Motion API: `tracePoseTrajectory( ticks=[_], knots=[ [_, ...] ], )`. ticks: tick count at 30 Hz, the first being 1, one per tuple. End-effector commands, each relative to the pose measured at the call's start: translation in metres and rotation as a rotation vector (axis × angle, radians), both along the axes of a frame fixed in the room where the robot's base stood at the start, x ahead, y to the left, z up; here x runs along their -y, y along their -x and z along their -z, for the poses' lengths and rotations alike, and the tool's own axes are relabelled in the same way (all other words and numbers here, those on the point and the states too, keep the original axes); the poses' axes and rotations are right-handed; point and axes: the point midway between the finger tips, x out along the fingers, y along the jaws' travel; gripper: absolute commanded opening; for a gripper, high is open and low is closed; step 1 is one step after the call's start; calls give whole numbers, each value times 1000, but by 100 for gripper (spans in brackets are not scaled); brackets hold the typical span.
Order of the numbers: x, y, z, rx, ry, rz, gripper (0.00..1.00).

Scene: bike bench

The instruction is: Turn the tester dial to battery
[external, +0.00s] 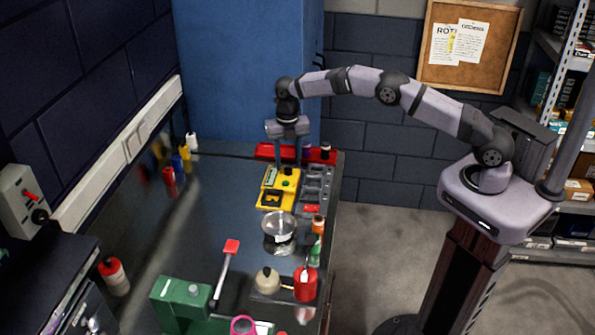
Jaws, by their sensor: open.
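The yellow tester (265,187) lies on the dark bench near its back right part. It has a green spot and dark parts on its top face. I cannot make out which part is the dial or where it points. My gripper (290,162) points down over the back part of the tester, with its fingers apart and nothing seen between them. I cannot tell whether the fingertips touch the tester.
A grey compartment tray (315,186) stands right beside the tester, and a red tray (265,151) behind it. Several bottles stand along the right edge. The bench's left middle (200,225) is mostly clear.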

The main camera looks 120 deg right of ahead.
Motion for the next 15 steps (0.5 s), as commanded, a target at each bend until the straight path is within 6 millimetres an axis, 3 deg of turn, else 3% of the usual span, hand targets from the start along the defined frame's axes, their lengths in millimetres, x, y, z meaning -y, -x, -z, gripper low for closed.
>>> tracePoseTrajectory(
  ticks=[6,15],
  knots=[
    [0,0,16,0,0,0,40],
    [0,0,20,1,0,0,40]
  ],
)
